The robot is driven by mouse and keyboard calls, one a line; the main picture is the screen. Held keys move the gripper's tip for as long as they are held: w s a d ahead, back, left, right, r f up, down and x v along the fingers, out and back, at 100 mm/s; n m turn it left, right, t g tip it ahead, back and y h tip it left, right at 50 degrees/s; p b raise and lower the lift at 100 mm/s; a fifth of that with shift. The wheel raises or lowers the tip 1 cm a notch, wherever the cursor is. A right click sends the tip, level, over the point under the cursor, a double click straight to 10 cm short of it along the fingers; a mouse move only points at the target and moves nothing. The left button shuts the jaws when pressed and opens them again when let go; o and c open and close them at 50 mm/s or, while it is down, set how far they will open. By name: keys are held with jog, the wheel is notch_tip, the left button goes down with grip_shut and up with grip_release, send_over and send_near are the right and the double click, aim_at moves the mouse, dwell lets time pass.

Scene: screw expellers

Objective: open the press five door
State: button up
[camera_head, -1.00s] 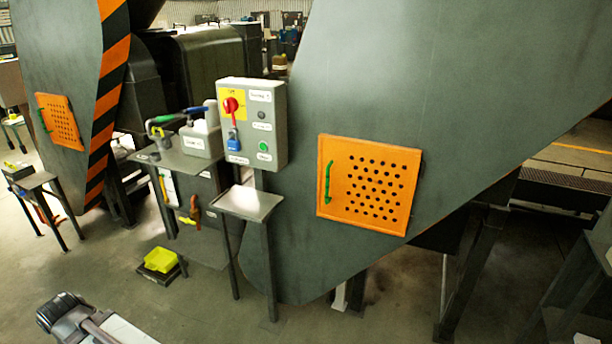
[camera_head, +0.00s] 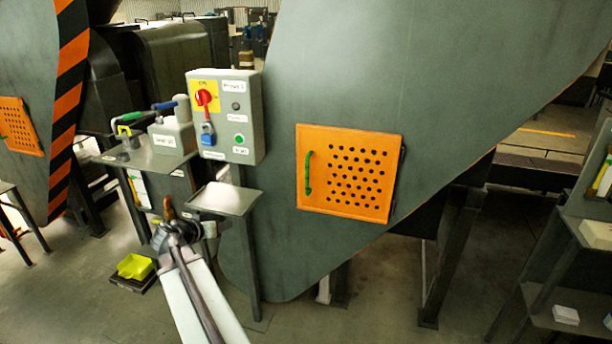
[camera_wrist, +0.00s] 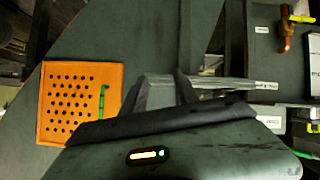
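The orange perforated door (camera_head: 350,190) is on the sloped grey-green press body (camera_head: 400,70) and looks shut. Its green vertical handle (camera_head: 308,173) is on the door's left side. My gripper (camera_head: 170,226) is left of the door and lower, in front of the small side table, apart from the handle. In the wrist view the door (camera_wrist: 62,120) is at left, with the green handle (camera_wrist: 102,101) near its right edge. There my gripper (camera_wrist: 160,77) shows two dark fingers spread apart, with nothing seen between them, to the right of the handle.
A control box (camera_head: 225,118) with a red switch and blue padlock stands left of the door. A small metal shelf (camera_head: 224,199) is below it. A side table (camera_head: 145,158) carries a container. A second orange door (camera_head: 20,126) is far left.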

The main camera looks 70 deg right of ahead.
jog(key=s+d+r+m+g+h+b, duration=0.1)
jog(key=s+d+r+m+h, duration=0.3)
jog(key=s+d, duration=0.6)
jog(key=s+d+r+m+g+h+b, duration=0.1)
jog(key=s+d+r+g+h, duration=0.1)
jog(key=s+d+r, duration=0.6)
jog(key=d, duration=0.3)
jog(key=s+d+f, duration=0.1)
jog(key=d, duration=0.2)
jog(key=s+d, duration=0.1)
jog(key=d, duration=0.3)
jog(key=shift+f+p, duration=0.3)
jog(key=shift+f, duration=0.1)
jog(key=shift+a, duration=0.1)
grip_shut()
